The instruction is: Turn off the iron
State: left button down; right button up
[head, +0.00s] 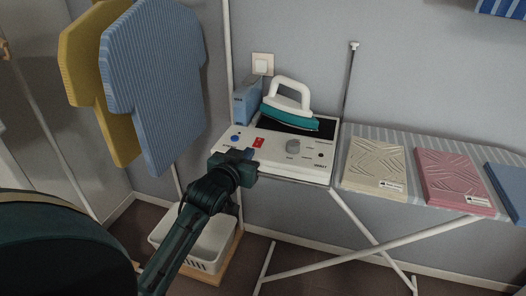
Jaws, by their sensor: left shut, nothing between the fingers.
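The iron (288,107), teal with a white handle, rests on the dark plate of a white base station (318,167) on the ironing board. The station's front panel carries a blue button (235,138), a red switch (258,142) and a grey round knob (293,146). My left gripper (248,157) is shut and empty at the front left edge of the panel, just below the red switch. I cannot tell whether it touches the panel. My right gripper is not in view.
Folded beige (376,167), pink (453,182) and blue (507,189) cloths lie on the striped board (409,141) at right. A blue box (246,103) stands behind the station. Yellow (86,75) and blue (155,85) shirts hang at left. A white basket (207,247) is below.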

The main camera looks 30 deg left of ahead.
pick_arm(q)
jog(key=shift+w+a+r+n+y, duration=0.15)
jog(key=shift+a+r+n+y, duration=0.2)
jog(key=shift+r, duration=0.3)
jog(key=shift+w+a+r+n+y, duration=0.15)
jog(key=shift+a+r, duration=0.3)
jog(key=shift+r, duration=0.15)
jog(key=shift+w, duration=0.15)
send_over(257, 145)
jog(key=shift+s+f, duration=0.3)
jog(key=shift+f, duration=0.3)
notch_tip(257, 145, down, 3)
jog(key=shift+w+r, duration=0.15)
jog(key=shift+f, duration=0.7)
